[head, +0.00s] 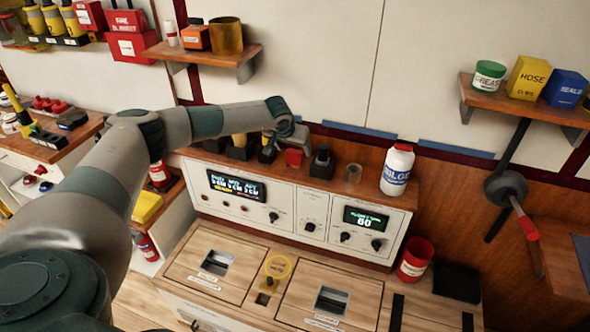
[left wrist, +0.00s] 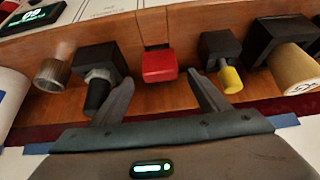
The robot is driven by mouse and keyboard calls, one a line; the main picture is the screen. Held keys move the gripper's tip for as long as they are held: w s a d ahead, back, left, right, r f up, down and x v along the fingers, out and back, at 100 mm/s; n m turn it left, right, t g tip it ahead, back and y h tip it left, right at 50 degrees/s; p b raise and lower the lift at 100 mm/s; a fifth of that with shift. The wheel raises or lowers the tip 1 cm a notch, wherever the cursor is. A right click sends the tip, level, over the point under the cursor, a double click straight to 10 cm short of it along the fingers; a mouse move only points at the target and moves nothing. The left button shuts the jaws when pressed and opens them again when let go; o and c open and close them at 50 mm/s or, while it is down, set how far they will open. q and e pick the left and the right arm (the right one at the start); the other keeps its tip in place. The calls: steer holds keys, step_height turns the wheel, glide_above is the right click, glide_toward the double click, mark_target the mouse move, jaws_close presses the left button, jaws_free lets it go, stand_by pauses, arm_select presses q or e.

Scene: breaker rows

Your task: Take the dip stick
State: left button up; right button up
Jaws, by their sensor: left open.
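A yellow ring handle (head: 277,268) stands up from the wooden deck between two hatches; it may be the dip stick, but I cannot tell for sure. My left gripper (head: 287,143) is at the ledge on top of the console, well behind the ring. In the left wrist view the left gripper (left wrist: 160,80) is open and empty. Its fingers point at a red block (left wrist: 159,66), which lies between and beyond the tips. A black block with a dark handle (left wrist: 100,80) is beside one finger, and one with a yellow tip (left wrist: 222,60) beside the other. My right gripper is not seen.
The console (head: 290,207) with two displays rises behind the deck. A white bottle (head: 397,170) and a clear cup (head: 352,173) stand on its ledge. A red can (head: 415,259) is at the deck's right. A lever with a red grip (head: 525,228) juts out at the right.

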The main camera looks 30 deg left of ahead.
mark_target(294, 152)
arm_select(q)
steer(key=shift+w+f+p, duration=0.1)
steer(key=shift+f+p, duration=0.2)
steer(key=shift+f, duration=0.05)
steer(key=shift+p+x, duration=0.45)
steer(key=shift+x, duration=1.45)
steer(key=shift+f, duration=0.1)
steer(key=c, duration=1.6)
